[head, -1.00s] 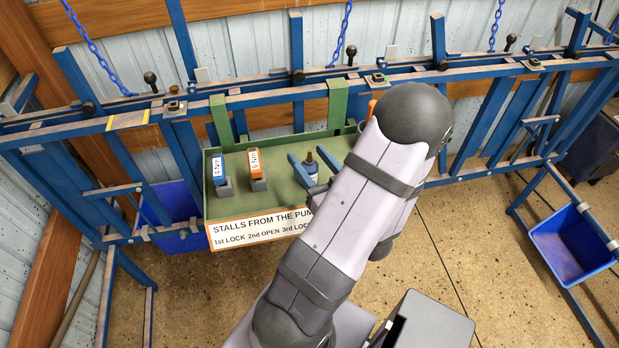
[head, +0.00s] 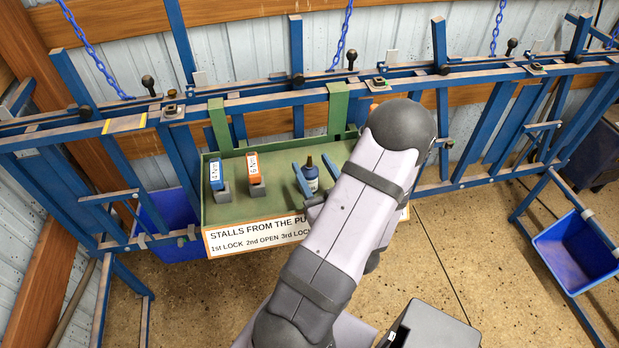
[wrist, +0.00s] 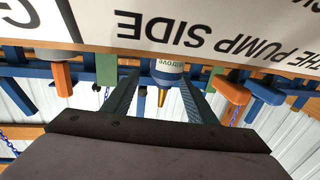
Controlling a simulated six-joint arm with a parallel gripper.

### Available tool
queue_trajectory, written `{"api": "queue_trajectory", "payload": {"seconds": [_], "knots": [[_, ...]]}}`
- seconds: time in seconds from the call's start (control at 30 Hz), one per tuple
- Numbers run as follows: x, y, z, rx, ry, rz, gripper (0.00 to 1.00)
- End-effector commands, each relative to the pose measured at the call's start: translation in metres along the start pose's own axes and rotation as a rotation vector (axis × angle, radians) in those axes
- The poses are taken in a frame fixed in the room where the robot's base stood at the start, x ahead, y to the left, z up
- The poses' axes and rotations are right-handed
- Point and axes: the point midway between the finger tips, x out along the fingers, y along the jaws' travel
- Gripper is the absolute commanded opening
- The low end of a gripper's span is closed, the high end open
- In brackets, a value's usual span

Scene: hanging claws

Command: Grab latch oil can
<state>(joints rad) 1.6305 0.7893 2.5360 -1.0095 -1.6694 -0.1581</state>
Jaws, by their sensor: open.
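The oil can (head: 311,176) is a small bottle with a blue and white label and a brown-gold nozzle. It stands upright in the green tray (head: 270,205). In the upside-down wrist view, the oil can (wrist: 169,72) shows between the two fingers, nozzle pointing down the picture. My gripper (head: 311,166) is open, its blue fingers on either side of the can in the head view. The wrist view also shows my gripper (wrist: 158,80). I cannot tell whether a finger touches the can. My arm hides the tray's right part.
A blue tool marked 4 Nm (head: 216,175) and an orange one marked 6 Nm (head: 253,167) stand left in the tray. A lettered sign (head: 255,236) runs along its front. Blue rails (head: 250,103) stand behind. A blue bin (head: 580,250) is at right.

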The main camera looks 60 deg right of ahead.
Motion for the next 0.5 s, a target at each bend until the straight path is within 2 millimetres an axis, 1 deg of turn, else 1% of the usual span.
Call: {"api": "queue_trajectory", "payload": {"seconds": [0.17, 0.33, 0.5], "knots": [[0.012, -0.004, -0.002, 0.001, 0.0, -0.006, 0.52], [0.03, -0.008, -0.002, 0.001, -0.001, -0.005, 0.52], [0.047, -0.007, -0.001, 0.0, 0.0, -0.003, 0.52]]}}
